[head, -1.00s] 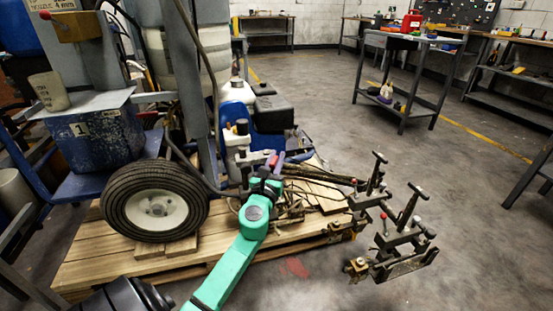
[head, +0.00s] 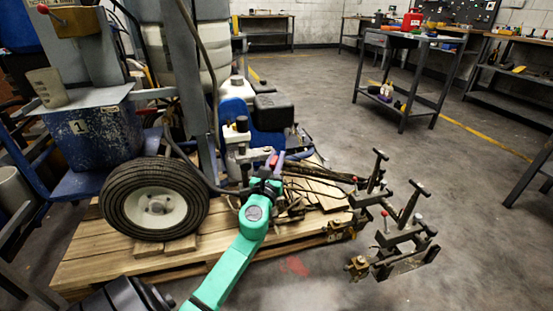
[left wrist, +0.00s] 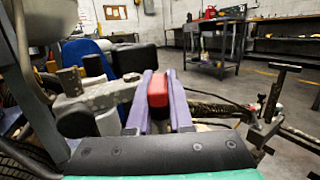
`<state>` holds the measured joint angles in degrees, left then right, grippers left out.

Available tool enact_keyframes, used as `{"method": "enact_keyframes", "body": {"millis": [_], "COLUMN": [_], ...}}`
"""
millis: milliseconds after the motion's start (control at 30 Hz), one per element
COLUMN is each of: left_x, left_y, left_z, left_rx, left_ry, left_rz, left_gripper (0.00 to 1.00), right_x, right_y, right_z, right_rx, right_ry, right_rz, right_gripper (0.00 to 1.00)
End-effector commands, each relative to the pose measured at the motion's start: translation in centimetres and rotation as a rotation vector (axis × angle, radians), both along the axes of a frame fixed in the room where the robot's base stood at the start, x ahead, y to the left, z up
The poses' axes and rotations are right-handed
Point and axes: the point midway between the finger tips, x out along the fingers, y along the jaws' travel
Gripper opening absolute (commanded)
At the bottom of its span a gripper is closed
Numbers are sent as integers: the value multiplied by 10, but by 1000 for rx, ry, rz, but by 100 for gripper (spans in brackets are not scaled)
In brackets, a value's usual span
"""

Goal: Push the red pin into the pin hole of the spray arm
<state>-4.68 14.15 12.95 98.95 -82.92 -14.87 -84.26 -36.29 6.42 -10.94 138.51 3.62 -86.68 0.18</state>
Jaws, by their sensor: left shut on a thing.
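The red pin (left wrist: 158,90) shows as a red block between the purple fingers of my left gripper (left wrist: 160,98) in the left wrist view. The gripper is shut on it. In the head view my left gripper (head: 272,161) is small, beside the machine's front end, and the pin is hard to make out there. The dark spray arm (head: 325,174) runs right from near the gripper to the nozzle brackets; it also shows in the left wrist view (left wrist: 215,109), right of the fingers. I cannot make out the pin hole. My right gripper is not in view.
The striper's wheel (head: 154,199) and blue engine part (head: 237,117) stand on a wooden pallet (head: 120,247). Metal brackets (head: 398,232) with T-handles and a small red knob stick out at right. A hose hangs near the frame. Floor at right is clear up to a cart (head: 405,112).

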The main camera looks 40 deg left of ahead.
Motion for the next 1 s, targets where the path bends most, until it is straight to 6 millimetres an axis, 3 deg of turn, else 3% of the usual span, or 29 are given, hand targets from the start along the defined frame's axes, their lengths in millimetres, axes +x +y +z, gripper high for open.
{"method": "enact_keyframes", "body": {"millis": [1000], "left_x": [0], "left_y": [0], "left_z": [-20], "left_rx": [1], "left_ry": [0], "left_rz": [0], "left_gripper": [0], "right_x": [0], "right_y": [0], "right_z": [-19], "right_rx": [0], "right_ry": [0], "right_rz": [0], "right_gripper": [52]}}
